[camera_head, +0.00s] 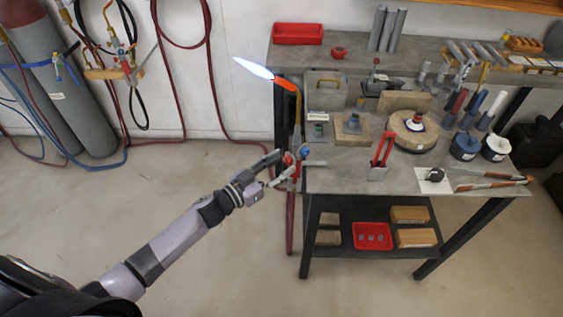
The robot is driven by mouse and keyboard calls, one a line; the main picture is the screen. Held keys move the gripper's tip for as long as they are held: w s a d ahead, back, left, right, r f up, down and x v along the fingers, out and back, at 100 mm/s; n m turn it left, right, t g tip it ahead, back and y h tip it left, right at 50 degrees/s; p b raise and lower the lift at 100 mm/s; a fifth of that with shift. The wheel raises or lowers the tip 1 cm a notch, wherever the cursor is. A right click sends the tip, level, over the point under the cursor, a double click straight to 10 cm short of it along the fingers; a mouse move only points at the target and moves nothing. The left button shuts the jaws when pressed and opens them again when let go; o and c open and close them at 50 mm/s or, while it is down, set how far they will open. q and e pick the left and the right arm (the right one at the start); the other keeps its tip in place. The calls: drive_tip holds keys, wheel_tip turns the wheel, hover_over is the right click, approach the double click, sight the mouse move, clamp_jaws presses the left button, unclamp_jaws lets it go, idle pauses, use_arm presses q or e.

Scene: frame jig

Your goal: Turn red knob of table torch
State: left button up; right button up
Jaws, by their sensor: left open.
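The table torch (296,105) stands upright at the left edge of the workbench, with an orange head and a pale blue-white flame (253,68) pointing up and left. At its base are a red knob (288,159) and a blue knob (304,152), with red hose below. My left gripper (277,168) comes in from the left, open, with its fingertips close to the red knob. I cannot tell whether they touch it. My right gripper is not in view.
The grey workbench (340,182) holds a red stand (380,157), round blocks, jars and tools. A lower shelf has a red tray (372,236) and brick-like blocks. Gas cylinders (62,75) and hoses are along the left wall. The floor around my left arm is clear.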

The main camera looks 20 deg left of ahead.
use_arm(q)
drive_tip(key=shift+w+d, duration=0.2)
drive_tip(key=shift+w, duration=0.15)
clamp_jaws()
idle(0.4)
